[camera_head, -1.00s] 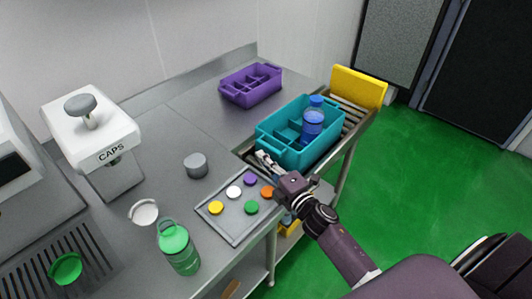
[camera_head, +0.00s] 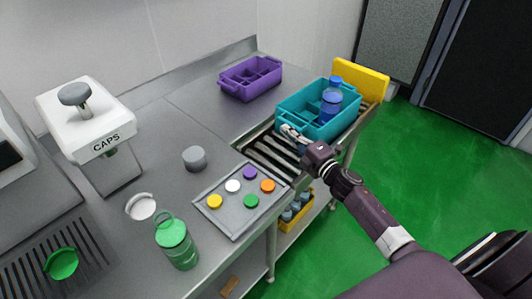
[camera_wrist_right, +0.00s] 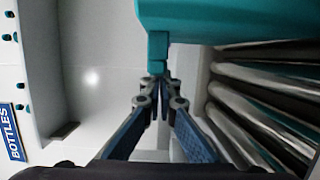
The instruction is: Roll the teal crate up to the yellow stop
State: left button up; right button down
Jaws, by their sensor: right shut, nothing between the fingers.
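The teal crate (camera_head: 300,108) sits on the roller track (camera_head: 266,158) with a blue bottle (camera_head: 331,104) standing in one compartment. The yellow stop (camera_head: 362,82) stands at the track's far end, just beyond the crate. I cannot tell if crate and stop touch. My right gripper (camera_head: 288,131) is shut and empty at the crate's near end. In the right wrist view, the shut fingertips (camera_wrist_right: 158,82) are at a teal lug of the crate (camera_wrist_right: 225,18); contact is unclear. My left gripper is out of view.
A purple crate (camera_head: 250,80) stands on the counter behind the track. A tray of coloured caps (camera_head: 232,212) lies nearer, beside a grey knob (camera_head: 195,158) and a green bottle (camera_head: 177,245). The CAPS machine (camera_head: 95,125) is at left. Near rollers are bare.

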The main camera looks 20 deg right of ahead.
jog(key=w+d+b, duration=0.1)
jog(key=d, duration=0.2)
jog(key=w+d+b, duration=0.2)
jog(key=d, duration=0.2)
jog(key=w+d+b, duration=0.1)
jog(key=d+b, duration=0.1)
jog(key=d, duration=0.2)
jog(key=shift+w+f, duration=0.15)
jog(key=shift+w, duration=0.1)
jog(key=shift+d, duration=0.15)
